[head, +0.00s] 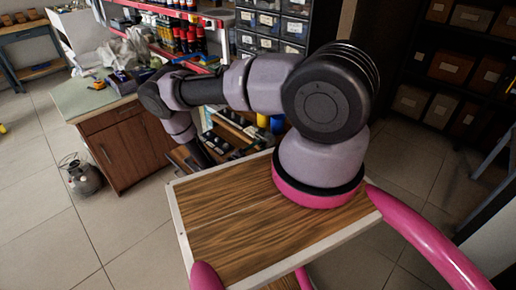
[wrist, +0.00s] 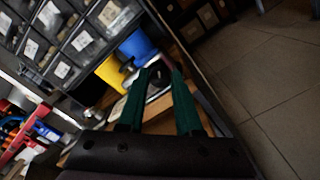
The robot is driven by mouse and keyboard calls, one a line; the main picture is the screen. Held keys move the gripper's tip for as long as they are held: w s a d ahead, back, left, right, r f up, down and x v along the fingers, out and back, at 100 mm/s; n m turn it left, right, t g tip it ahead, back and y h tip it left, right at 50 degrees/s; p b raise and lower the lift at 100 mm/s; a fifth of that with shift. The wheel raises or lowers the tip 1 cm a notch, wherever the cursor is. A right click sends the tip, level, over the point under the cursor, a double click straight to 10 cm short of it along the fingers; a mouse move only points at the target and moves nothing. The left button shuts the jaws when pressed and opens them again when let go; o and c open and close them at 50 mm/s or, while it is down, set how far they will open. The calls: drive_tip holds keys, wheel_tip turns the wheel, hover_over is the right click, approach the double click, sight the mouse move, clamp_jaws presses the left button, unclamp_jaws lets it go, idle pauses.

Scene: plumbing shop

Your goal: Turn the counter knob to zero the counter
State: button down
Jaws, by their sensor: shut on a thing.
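My gripper (wrist: 162,74) shows in the wrist view as two green fingers coming up from a dark palm. A small dark, rounded thing (wrist: 160,79) sits between the fingertips, and the fingers are closed on it. It looks like the counter knob, but its markings and the counter's reading cannot be made out. A pale grey part lies beside the left fingertip; whether it belongs to the counter is unclear. In the head view my arm reaches left and down toward a cluttered wooden bench or shelf (head: 236,127), and the knob cannot be picked out there.
Yellow (wrist: 110,72) and blue (wrist: 138,45) bins stand close beyond the fingers. A rack of labelled drawers (head: 268,24) stands behind. A brown cabinet with a green top (head: 126,138) is at left, with a grey canister (head: 80,176) on the floor. Open tiled floor lies right.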

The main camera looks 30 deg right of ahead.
drive_tip(key=m, duration=0.5)
drive_tip(key=shift+m, duration=0.3)
drive_tip(key=m, duration=0.5)
drive_tip(key=shift+f+m, duration=0.1)
drive_tip(key=shift+m, duration=0.2)
drive_tip(key=c, duration=0.6)
unclamp_jaws()
drive_tip(key=v, duration=1.1)
